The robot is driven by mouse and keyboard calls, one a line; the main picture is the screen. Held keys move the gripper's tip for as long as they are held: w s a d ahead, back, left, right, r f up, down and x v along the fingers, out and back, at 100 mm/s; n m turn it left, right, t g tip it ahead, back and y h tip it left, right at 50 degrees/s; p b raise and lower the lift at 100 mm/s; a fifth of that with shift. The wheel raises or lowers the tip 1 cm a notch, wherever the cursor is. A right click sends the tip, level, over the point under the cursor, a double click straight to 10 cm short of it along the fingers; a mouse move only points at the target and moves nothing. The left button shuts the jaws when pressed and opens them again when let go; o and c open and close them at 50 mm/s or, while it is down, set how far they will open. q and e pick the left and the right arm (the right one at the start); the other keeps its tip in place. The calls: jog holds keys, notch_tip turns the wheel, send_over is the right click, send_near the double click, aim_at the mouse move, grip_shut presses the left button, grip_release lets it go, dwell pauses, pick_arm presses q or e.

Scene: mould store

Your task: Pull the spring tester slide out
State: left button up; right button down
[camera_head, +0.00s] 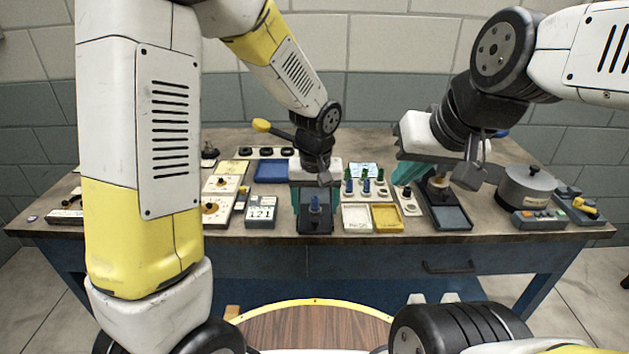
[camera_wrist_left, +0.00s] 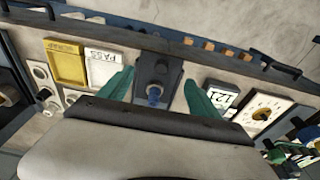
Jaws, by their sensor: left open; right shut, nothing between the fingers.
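A dark block with a blue knob (camera_head: 315,207), which looks like the spring tester slide, sits near the table's front edge. It also shows in the left wrist view as a dark block with a blue knob (camera_wrist_left: 155,92). My left gripper (camera_head: 314,193) is open above it, with one green finger on each side. In the left wrist view both fingers of my left gripper (camera_wrist_left: 157,88) stand apart from the block. A lever with a yellow knob (camera_head: 262,125) sticks out behind my left wrist. My right gripper (camera_head: 405,172) is shut and empty at the right.
A counter reading 121 (camera_head: 261,212) stands left of the block. White (camera_head: 356,219) and yellow (camera_head: 386,217) trays lie to its right. A dark tray device (camera_head: 450,217) stands below my right gripper. A round grey pot (camera_head: 527,187) is at the far right. The table is crowded.

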pick_arm(q)
jog(key=shift+r, duration=2)
jog(key=shift+a+r, duration=0.2)
jog(key=shift+r, duration=0.05)
jog(key=s+a+r+t+h, duration=0.2)
jog(key=s+a+r+t, duration=0.2)
jog(key=s+a+r, duration=0.9)
jog(key=shift+s+a+r+m, duration=0.35)
jog(key=shift+s+r, duration=0.35)
jog(key=shift+s, duration=0.55)
